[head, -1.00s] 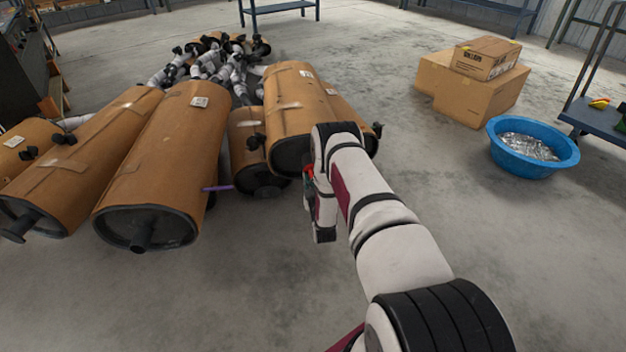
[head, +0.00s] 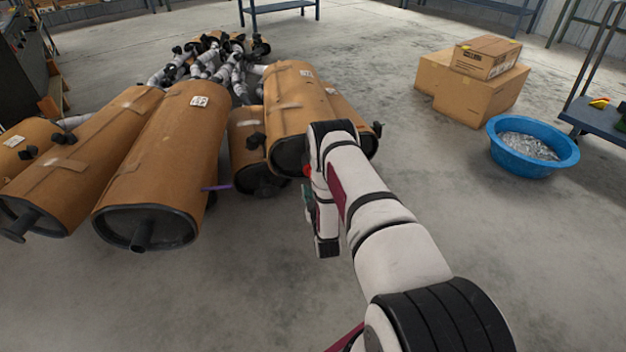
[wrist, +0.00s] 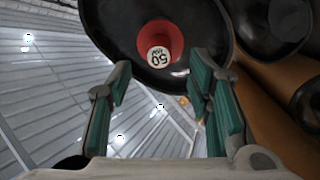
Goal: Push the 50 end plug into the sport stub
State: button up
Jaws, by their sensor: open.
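The 50 end plug (wrist: 160,42) is a red cup-shaped piece with a white label reading 50. In the wrist view it sits against the dark round end (wrist: 200,25) of a muffler, top middle. The sport stub cannot be made out behind the plug, and I cannot tell how deep the plug sits. My gripper (wrist: 160,82) is open, with green-padded fingers on either side below the plug. The fingers appear apart from it, with nothing between them. In the head view my gripper (head: 310,200) hangs by the near end of a brown muffler (head: 290,100), partly hidden by my arm.
Several brown wrapped mufflers (head: 165,150) lie to the left, with a pile of pipe parts (head: 225,65) behind. A purple piece (head: 217,187) shows between them. Cardboard boxes (head: 470,90) and a blue tub (head: 500,165) stand right. The floor in front is clear.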

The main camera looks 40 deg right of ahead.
jog(key=v, duration=0.6)
jog(key=shift+s, duration=0.2)
jog(key=shift+a, duration=0.15)
